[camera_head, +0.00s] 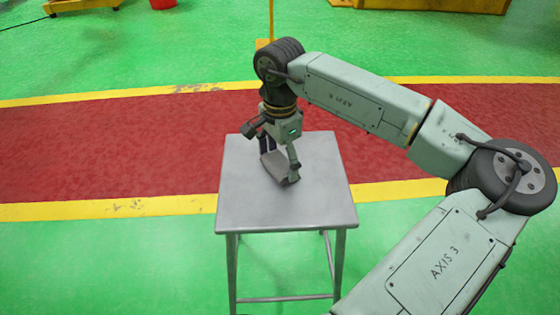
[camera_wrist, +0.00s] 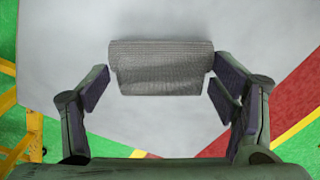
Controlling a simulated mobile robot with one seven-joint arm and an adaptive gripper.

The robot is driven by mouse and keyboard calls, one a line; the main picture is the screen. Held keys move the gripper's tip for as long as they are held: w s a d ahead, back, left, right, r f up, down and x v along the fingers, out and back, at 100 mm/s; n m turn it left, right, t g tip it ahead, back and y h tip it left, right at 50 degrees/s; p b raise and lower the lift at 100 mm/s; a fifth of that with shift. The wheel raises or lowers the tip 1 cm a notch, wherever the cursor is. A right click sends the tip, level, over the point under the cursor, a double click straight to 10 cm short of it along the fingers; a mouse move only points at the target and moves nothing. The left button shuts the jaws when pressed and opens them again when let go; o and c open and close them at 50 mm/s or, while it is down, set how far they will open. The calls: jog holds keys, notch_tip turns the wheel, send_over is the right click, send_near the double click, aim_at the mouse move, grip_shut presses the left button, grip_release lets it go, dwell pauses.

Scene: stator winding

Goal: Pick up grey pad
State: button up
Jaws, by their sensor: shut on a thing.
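The grey pad (camera_wrist: 160,67) shows in the wrist view as a textured grey block between the two fingers of my gripper (camera_wrist: 162,82). The fingers meet it at its left and right ends. In the head view the pad (camera_head: 280,168) is between the fingers of my gripper (camera_head: 281,160), over the grey metal table (camera_head: 322,205). My gripper points down and is shut on the pad. I cannot tell whether the pad touches the table top or is just above it. Part of the pad is hidden behind the fingers in the head view.
The table top is otherwise bare, with free room at its front and right. The table stands at a red floor lane (camera_head: 100,150) edged in yellow, on green floor. A yellow post (camera_head: 271,20) stands behind my arm. A red bucket (camera_head: 163,4) is at the far back.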

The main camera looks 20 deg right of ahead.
aim_at(280, 162)
jog(key=shift+r, duration=0.55)
notch_tip(280, 162, up, 2)
jog(key=shift+r, duration=0.15)
jog(key=s+a+r+b, duration=0.1)
jog(key=s+b, duration=0.1)
jog(key=s, duration=1.4)
jog(key=shift+a+r+b, duration=0.15)
jog(key=shift+r+b, duration=0.1)
jog(key=shift+b, duration=0.05)
